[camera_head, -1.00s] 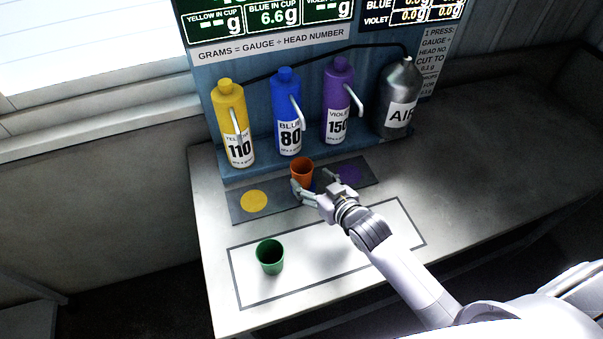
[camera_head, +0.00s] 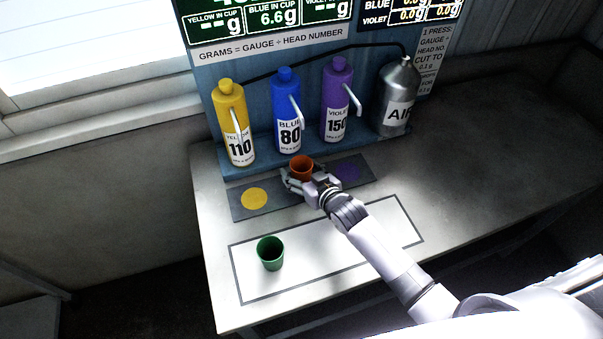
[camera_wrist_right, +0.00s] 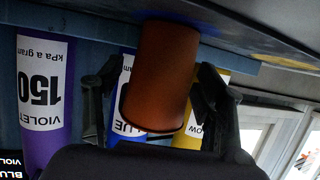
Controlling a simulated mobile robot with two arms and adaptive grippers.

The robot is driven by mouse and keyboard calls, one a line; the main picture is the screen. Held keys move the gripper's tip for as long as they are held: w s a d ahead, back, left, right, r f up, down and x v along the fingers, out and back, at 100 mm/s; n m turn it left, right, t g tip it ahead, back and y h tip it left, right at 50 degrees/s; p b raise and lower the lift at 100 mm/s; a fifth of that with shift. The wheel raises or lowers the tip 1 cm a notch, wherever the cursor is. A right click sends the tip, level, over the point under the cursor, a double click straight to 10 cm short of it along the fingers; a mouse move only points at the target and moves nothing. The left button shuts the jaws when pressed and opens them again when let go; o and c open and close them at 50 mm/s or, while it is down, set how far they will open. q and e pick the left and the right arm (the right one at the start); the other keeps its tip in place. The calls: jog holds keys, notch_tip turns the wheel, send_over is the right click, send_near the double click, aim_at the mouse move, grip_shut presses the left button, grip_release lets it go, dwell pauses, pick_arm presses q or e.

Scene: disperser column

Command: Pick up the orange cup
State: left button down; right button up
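The orange cup (camera_head: 301,164) stands upright on the middle of the grey strip, in front of the blue bottle. It fills the middle of the right wrist view (camera_wrist_right: 162,75). My right gripper (camera_head: 303,181) is at the cup from the front, with one dark finger on each side of it in the wrist view. A narrow gap shows between the cup and the left-hand finger there; the other finger is close to the cup or touching it. The gripper looks open around the cup. My left gripper is not in view.
Yellow (camera_head: 235,125), blue (camera_head: 287,112) and violet (camera_head: 337,100) pump bottles and an AIR canister (camera_head: 397,97) stand behind the strip (camera_head: 229,205). A green cup (camera_head: 270,253) stands on the white outlined area (camera_head: 318,262). The table's right side is clear.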

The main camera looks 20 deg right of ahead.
jog(key=c, duration=1.1)
